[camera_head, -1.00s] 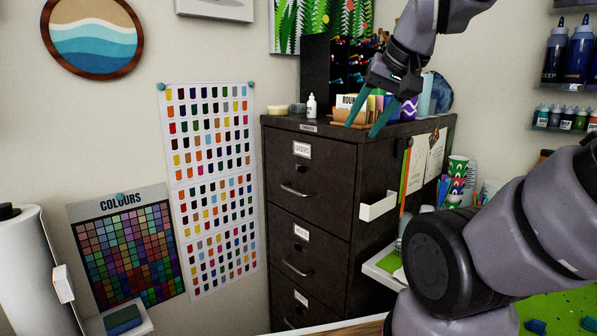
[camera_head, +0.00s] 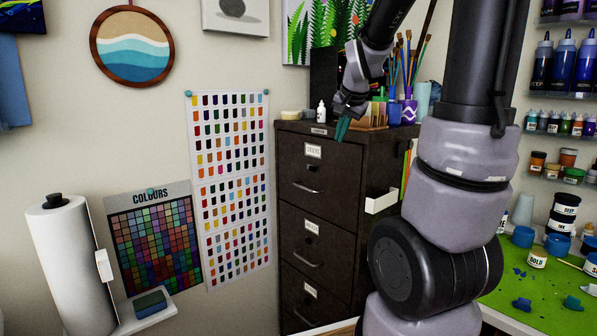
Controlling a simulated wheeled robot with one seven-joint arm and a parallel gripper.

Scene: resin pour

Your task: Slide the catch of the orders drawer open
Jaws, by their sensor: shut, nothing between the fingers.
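The dark filing cabinet (camera_head: 345,215) stands against the wall, with a stack of drawers facing me. The top drawer (camera_head: 335,185) is closed and has a white label (camera_head: 313,151), which seems to read orders, and a metal handle (camera_head: 306,189). A small dark catch (camera_head: 312,168) shows between label and handle; it is too small to tell its position. My gripper (camera_head: 342,129) has its teal fingers together, pointing down and empty. In the picture it overlaps the cabinet's top front edge, up and right of the catch; I see no contact with the catch.
Paint cups, brushes (camera_head: 410,65) and a small white bottle (camera_head: 321,111) stand on the cabinet top. A white holder (camera_head: 381,200) juts from its right side. A paper towel roll (camera_head: 69,265) stands at left. My arm hides the area right of the cabinet.

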